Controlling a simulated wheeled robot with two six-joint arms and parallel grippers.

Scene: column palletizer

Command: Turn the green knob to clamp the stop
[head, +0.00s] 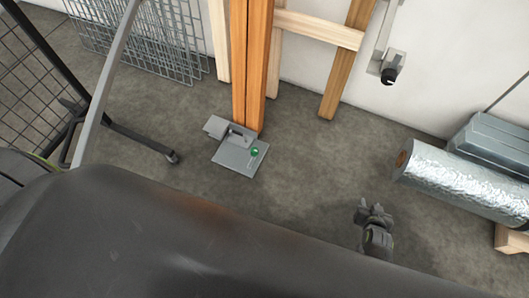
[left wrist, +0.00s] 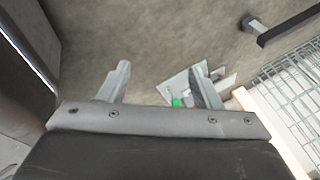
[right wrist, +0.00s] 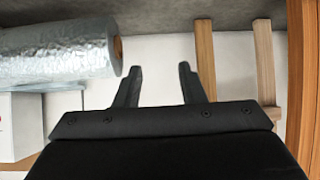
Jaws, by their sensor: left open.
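The green knob (head: 254,152) sits on a grey metal plate (head: 238,160) on the floor, at the foot of orange-brown wooden posts (head: 250,70). A grey stop block (head: 236,137) stands on the plate by the posts. My right gripper (head: 374,208) hangs over bare floor, right of the plate. In the right wrist view its fingers (right wrist: 160,75) are apart with nothing between them.
A foil-wrapped roll (head: 465,178) lies at the right, with a grey case (head: 500,140) behind it. Wire mesh panels (head: 140,35) lean on the back wall. A dark stand foot (head: 145,140) is left of the plate. Floor between the plate and the roll is clear.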

